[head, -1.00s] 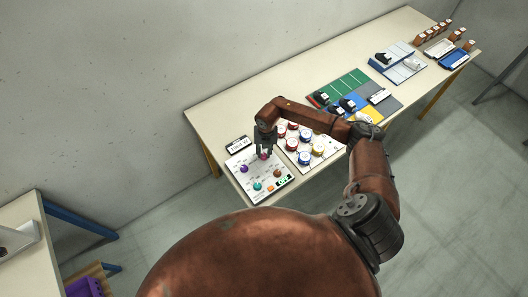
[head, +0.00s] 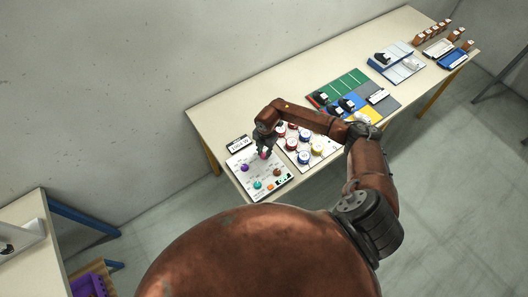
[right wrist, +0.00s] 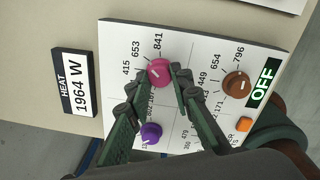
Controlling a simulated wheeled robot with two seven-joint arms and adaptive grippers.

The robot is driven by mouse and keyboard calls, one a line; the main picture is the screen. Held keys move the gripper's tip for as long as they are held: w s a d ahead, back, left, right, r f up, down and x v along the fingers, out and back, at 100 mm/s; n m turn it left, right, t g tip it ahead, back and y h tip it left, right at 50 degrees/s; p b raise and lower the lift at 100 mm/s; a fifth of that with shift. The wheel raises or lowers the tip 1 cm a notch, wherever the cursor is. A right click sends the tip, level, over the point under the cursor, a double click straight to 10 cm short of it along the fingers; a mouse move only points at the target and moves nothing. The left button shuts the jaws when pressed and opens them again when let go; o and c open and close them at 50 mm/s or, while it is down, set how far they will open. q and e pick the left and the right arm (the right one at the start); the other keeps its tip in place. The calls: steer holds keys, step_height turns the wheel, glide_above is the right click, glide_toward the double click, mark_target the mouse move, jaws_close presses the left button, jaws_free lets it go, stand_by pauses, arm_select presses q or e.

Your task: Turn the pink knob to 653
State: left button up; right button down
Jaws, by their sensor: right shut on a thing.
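The pink knob (right wrist: 160,71) sits on a white control panel (right wrist: 205,50) with printed values around it; 415, 653 and 841 are readable above it. Its pale pointer line is small, and I cannot tell exactly which value it points at. My right gripper (right wrist: 161,78) is shut on the pink knob, one finger on each side. In the head view, my right gripper (head: 263,149) reaches down to the panel (head: 243,177), and the pink knob (head: 264,156) is partly hidden by the fingers. My left gripper is not in view.
A HEAT display (right wrist: 80,82) reading 1964 W lies beside the panel. A purple knob (right wrist: 150,134), a brown knob (right wrist: 236,84), a teal knob (head: 257,185) and an orange button (right wrist: 244,124) are close by. A board of red, blue and yellow dials (head: 304,157) adjoins the panel.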

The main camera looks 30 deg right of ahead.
steer(key=shift+a, duration=0.1)
steer(key=c, duration=1.7)
jaws_free()
steer(key=r, duration=1.2)
steer(key=shift+s, duration=0.25)
